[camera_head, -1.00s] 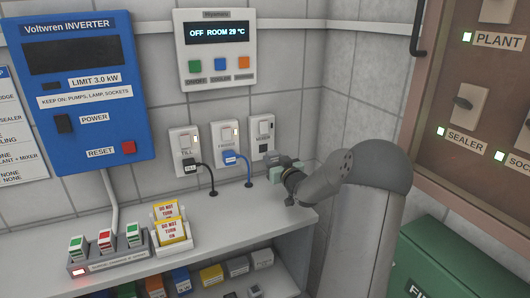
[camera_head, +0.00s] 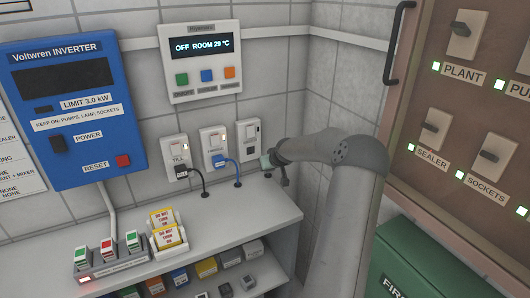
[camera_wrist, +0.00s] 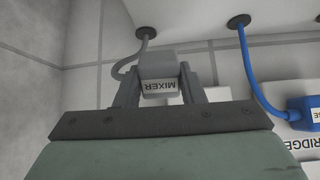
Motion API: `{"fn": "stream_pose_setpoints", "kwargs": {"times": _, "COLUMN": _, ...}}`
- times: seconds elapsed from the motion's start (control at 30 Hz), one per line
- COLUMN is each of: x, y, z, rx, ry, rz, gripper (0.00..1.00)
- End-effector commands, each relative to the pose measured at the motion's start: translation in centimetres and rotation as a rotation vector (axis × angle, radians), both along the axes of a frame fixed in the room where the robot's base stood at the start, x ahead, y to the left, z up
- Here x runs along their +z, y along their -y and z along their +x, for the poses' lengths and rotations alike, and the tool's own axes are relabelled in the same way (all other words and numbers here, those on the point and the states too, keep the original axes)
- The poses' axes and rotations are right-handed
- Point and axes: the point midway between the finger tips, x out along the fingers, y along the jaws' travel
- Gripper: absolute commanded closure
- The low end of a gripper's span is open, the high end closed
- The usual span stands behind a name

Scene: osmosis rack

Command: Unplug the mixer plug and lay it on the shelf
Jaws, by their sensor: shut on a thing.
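The grey mixer plug (camera_wrist: 158,68), its MIXER label upside down, sits between the two fingers of my gripper (camera_wrist: 158,78) in the wrist view. My gripper is shut on it. A grey cable runs from the plug to a round hole in the shelf. In the head view my gripper (camera_head: 268,163) is at the lower right of the rightmost socket (camera_head: 247,138), close to the wall, and the plug is mostly hidden there. I cannot tell whether its pins are in the socket. The shelf (camera_head: 225,213) lies just below, with bare space at its right part.
A blue plug (camera_head: 222,161) and a black plug (camera_head: 182,171) sit in the sockets to the left, their cables entering the shelf. A card holder (camera_head: 168,238) and a switch block (camera_head: 110,262) stand at the shelf's left. A brown switch panel (camera_head: 405,185) is at right.

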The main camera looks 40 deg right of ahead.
Motion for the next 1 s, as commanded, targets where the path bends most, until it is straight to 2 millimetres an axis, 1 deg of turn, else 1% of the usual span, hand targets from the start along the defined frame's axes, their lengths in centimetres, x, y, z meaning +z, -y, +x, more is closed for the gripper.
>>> {"fn": "stream_pose_setpoints", "kwargs": {"times": 0.03, "x": 1.1, "y": -0.1, "z": -0.1, "rx": 0.007, "ry": -0.078, "rz": 0.025, "gripper": 1.0}}
{"fn": "stream_pose_setpoints", "kwargs": {"times": 0.17, "x": 1.1, "y": -0.5, "z": -1.6, "rx": 0.029, "ry": -0.306, "rz": 0.09, "gripper": 1.0}}
{"fn": "stream_pose_setpoints", "kwargs": {"times": 0.3, "x": 2.0, "y": -1.4, "z": -3.8, "rx": 0.055, "ry": -0.524, "rz": 0.146, "gripper": 1.0}}
{"fn": "stream_pose_setpoints", "kwargs": {"times": 0.4, "x": 2.7, "y": -2.2, "z": -5.5, "rx": 0.07, "ry": -0.636, "rz": 0.173, "gripper": 1.0}}
{"fn": "stream_pose_setpoints", "kwargs": {"times": 0.53, "x": 3.2, "y": -2.8, "z": -6.7, "rx": 0.081, "ry": -0.707, "rz": 0.187, "gripper": 1.0}}
{"fn": "stream_pose_setpoints", "kwargs": {"times": 0.67, "x": 2.6, "y": -3.0, "z": -7.1, "rx": 0.084, "ry": -0.725, "rz": 0.192, "gripper": 1.0}}
{"fn": "stream_pose_setpoints", "kwargs": {"times": 0.77, "x": 1.7, "y": -3.0, "z": -7.1, "rx": 0.084, "ry": -0.726, "rz": 0.192, "gripper": 1.0}}
{"fn": "stream_pose_setpoints", "kwargs": {"times": 1.0, "x": -1.3, "y": -3.0, "z": -7.1, "rx": 0.082, "ry": -0.724, "rz": 0.192, "gripper": 1.0}}
